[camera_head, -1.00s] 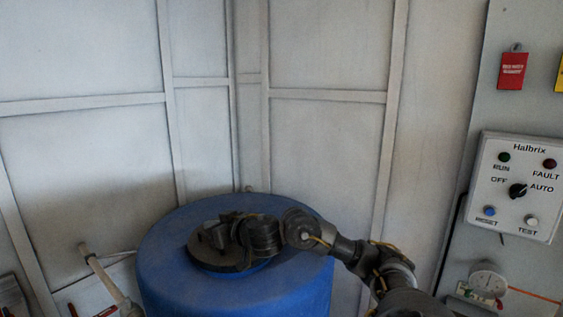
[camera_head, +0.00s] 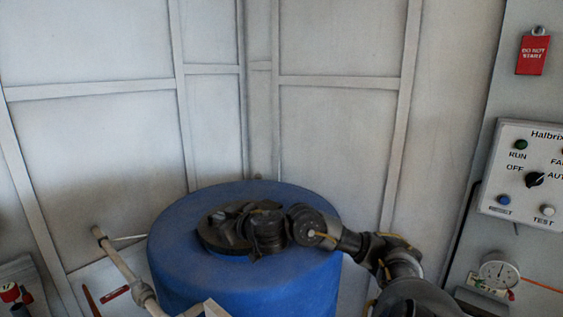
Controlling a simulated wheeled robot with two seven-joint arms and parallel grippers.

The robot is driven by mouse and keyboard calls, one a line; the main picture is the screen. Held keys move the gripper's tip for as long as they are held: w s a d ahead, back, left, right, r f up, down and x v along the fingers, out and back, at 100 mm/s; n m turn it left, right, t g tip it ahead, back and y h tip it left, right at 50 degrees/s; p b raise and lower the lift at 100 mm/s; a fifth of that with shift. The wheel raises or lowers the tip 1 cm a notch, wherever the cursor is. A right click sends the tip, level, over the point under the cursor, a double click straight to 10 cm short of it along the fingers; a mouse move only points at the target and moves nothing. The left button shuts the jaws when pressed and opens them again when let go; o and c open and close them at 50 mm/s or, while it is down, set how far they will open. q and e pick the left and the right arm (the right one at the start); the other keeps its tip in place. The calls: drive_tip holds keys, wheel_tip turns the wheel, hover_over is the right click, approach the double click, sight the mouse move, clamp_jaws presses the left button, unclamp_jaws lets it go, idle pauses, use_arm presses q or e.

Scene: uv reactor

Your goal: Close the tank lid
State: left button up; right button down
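The blue tank (camera_head: 300,275) stands in the lower middle of the head view. Its lid (camera_head: 209,239), a dark round disc, lies flat over the top of the tank. I cannot tell how tightly it is seated. My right arm comes in from the lower right and reaches over the tank top. My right gripper (camera_head: 228,220) is directly over the lid, at or very near its surface, and covers much of it. Its dark fingers blend with the lid, so their opening and any grip are unclear. My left gripper is out of view.
A control panel (camera_head: 530,172) with knob and buttons is on the right, with a red tag (camera_head: 532,55) above it and a gauge (camera_head: 499,274) below. A pale pipe (camera_head: 121,264) stands left of the tank. Pale panelled walls (camera_head: 330,130) close off the back.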

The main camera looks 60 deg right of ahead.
wheel_tip(320, 180, up, 5)
drive_tip(key=p, duration=0.6)
drive_tip(key=f+p+v, duration=0.1)
drive_tip(key=p+v, duration=0.1)
drive_tip(key=v, duration=0.8)
drive_tip(key=shift+a+p, duration=0.25)
drive_tip(key=shift+p, duration=0.1)
drive_tip(key=shift+f, duration=0.15)
